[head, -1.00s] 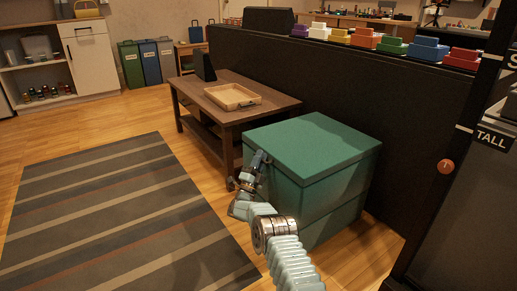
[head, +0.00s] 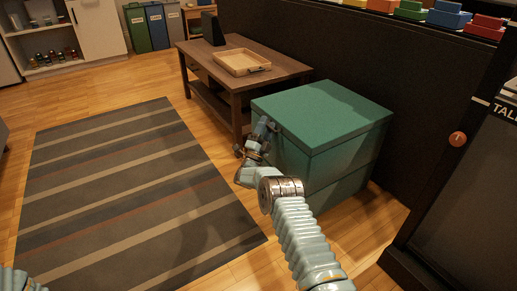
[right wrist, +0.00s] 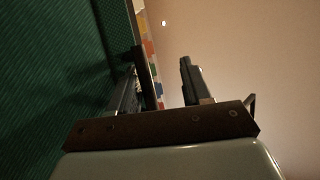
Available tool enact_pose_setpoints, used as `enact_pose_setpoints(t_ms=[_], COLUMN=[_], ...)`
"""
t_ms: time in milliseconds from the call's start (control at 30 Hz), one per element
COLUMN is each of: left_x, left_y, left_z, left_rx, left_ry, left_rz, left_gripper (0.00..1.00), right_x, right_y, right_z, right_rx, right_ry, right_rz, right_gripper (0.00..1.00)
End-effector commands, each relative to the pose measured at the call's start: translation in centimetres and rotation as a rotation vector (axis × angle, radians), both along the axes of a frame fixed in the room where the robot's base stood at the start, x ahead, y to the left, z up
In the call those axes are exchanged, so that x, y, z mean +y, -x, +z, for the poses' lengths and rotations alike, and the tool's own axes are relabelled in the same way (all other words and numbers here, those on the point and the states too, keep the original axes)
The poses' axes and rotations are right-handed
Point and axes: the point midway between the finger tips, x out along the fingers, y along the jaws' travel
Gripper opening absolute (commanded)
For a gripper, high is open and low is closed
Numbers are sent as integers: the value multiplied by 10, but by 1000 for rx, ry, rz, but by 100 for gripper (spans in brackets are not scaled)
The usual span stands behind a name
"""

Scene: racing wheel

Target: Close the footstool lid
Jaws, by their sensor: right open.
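The green footstool (head: 340,170) is a box standing on the wood floor right of centre in the head view. Its green lid (head: 322,113) lies flat on top, with a thin seam below its rim and no visible gap. My right gripper (head: 266,126) is at the footstool's left side, near the lid's left edge; I cannot tell whether it touches. In the right wrist view the right gripper (right wrist: 160,85) has its two fingers apart with nothing between them, and the green footstool surface (right wrist: 55,80) fills the left. My left gripper is out of view.
A dark wooden table (head: 290,70) with a light wooden tray (head: 242,62) stands behind the footstool. A black partition (head: 385,65) runs behind it to the right. A dark panel (head: 470,160) stands at the right. A striped rug (head: 130,190) leaves open floor at left.

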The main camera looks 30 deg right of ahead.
Motion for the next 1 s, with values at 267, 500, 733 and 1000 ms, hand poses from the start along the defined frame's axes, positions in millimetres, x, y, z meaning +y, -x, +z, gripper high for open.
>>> enact_pose_setpoints(t_ms=[267, 500, 733, 1000], left_x=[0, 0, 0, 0], left_y=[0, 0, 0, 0], left_z=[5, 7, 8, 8], left_rx=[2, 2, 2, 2], left_ry=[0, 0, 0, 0], left_rz=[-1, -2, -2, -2], left_gripper=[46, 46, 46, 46], right_x=[55, 77, 80, 79], right_y=[39, 54, 56, 56], right_z=[-74, -92, -93, -93], right_rx=[31, 25, 22, 22], right_ry=[-21, -15, -13, -13], right_rz=[-23, -21, -21, -21], right_gripper=[25, 25, 25, 25])
